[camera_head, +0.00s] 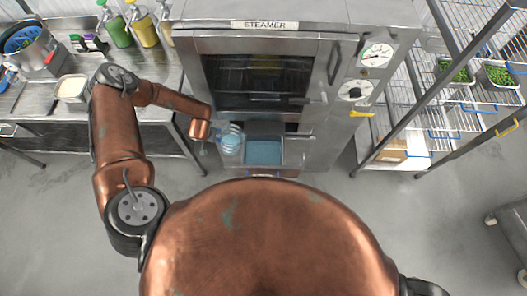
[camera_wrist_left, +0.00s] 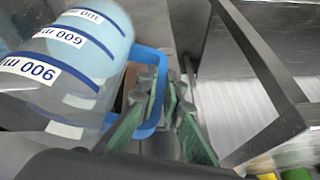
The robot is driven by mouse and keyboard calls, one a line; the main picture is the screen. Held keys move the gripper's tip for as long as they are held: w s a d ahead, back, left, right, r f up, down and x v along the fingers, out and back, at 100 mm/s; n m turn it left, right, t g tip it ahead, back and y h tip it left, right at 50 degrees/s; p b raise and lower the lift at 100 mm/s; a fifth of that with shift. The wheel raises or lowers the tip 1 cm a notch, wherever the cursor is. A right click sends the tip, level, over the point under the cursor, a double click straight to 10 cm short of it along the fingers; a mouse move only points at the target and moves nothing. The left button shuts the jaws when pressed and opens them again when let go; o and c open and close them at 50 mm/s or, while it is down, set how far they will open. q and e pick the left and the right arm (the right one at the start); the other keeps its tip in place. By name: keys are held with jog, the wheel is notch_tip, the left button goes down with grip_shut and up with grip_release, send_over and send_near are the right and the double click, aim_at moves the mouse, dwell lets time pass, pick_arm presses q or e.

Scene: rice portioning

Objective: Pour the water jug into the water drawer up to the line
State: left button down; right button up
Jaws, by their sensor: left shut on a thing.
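The clear water jug (camera_head: 231,140) is beside the left edge of the open water drawer (camera_head: 264,152) at the front of the steamer in the head view. In the left wrist view, the jug (camera_wrist_left: 70,60) shows printed volume marks, a light blue tint and a blue handle (camera_wrist_left: 150,65). My left gripper (camera_wrist_left: 168,100), with green fingers, is shut on the jug's handle. The drawer's inside looks blue; its fill line and exact level are too small to tell. The jug's tilt is hard to tell. My right gripper is out of view.
The steamer (camera_head: 290,70) has gauges and a yellow lever (camera_head: 361,113) on its right. A steel counter (camera_head: 30,105) with bottles and a pot stands left. A wire shelf (camera_head: 450,110) with green food trays stands right. The floor between is clear.

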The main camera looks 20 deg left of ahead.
aim_at(226, 139)
pick_arm(q)
notch_tip(226, 139, down, 7)
jog(key=h+b, duration=0.1)
jog(key=b, duration=0.3)
jog(key=shift+a+h, duration=0.35)
jog(key=shift+h, duration=0.05)
